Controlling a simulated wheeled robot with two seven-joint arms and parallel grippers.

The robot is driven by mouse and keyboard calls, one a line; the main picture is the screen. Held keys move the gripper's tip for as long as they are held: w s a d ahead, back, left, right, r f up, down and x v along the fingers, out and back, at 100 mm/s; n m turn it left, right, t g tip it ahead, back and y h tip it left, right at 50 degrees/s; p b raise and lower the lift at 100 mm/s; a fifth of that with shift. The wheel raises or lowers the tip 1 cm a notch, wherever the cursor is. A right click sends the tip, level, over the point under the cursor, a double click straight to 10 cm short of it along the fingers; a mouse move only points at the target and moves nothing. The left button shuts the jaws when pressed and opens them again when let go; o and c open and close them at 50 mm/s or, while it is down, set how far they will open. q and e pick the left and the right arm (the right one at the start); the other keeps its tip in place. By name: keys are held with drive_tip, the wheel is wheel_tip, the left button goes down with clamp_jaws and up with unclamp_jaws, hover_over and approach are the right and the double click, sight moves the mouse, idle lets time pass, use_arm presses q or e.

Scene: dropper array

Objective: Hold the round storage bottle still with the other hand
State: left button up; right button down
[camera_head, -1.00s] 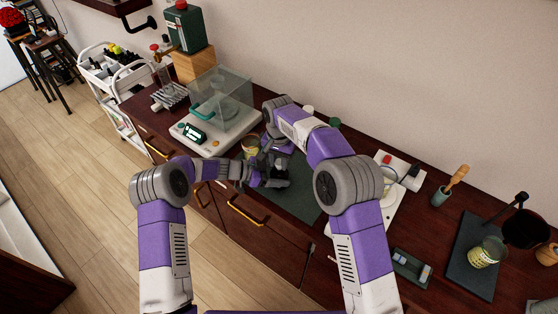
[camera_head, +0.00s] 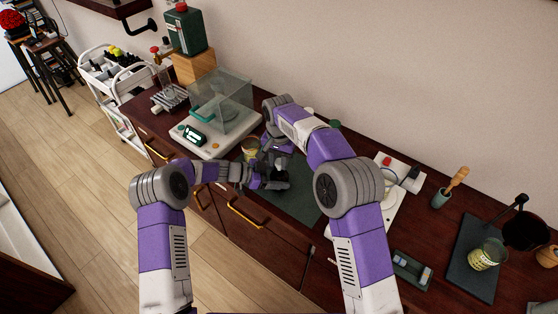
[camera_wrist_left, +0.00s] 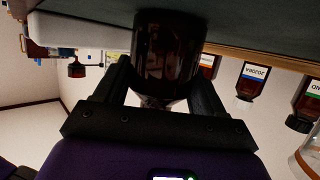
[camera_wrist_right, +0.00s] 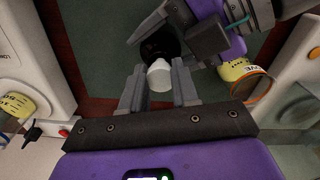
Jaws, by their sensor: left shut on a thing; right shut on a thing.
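The round storage bottle (camera_wrist_left: 168,45) is dark brown glass and stands upright on the dark mat (camera_head: 300,200). In the left wrist view my left gripper (camera_wrist_left: 164,80) is shut on its body, one finger on each side. In the right wrist view my right gripper (camera_wrist_right: 160,82) is shut on the white top (camera_wrist_right: 159,73) above the dark bottle. My left gripper's fingers show beside the bottle there. In the head view the left gripper (camera_head: 272,180) and right gripper (camera_head: 274,155) meet over the mat and mostly hide the bottle.
A balance with a glass cover (camera_head: 222,105) stands left of the mat. A white device (camera_head: 385,205) stands right of the mat. Labelled bottles (camera_wrist_left: 253,80) show in the left wrist view. The front of the mat is clear.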

sight(279, 162)
use_arm(q)
drive_tip(key=shift+s+a+f, duration=0.1)
drive_tip(key=shift+f, duration=0.2)
use_arm(e)
drive_tip(key=shift+r, duration=2.3)
use_arm(q)
drive_tip(key=shift+r, duration=0.1)
use_arm(e)
drive_tip(key=s+a+r, duration=0.2)
drive_tip(key=s+r, duration=0.2)
drive_tip(key=s, duration=0.3)
drive_tip(key=shift+s+a, duration=0.3)
drive_tip(key=shift+a, duration=0.05)
use_arm(q)
drive_tip(key=o, duration=1.2)
drive_tip(key=shift+r, duration=0.15)
use_arm(e)
drive_tip(key=shift+w, duration=0.1)
use_arm(q)
drive_tip(key=shift+o, duration=0.2)
drive_tip(key=v, duration=1.1)
drive_tip(key=shift+a+r, duration=0.15)
drive_tip(key=shift+a, duration=0.25)
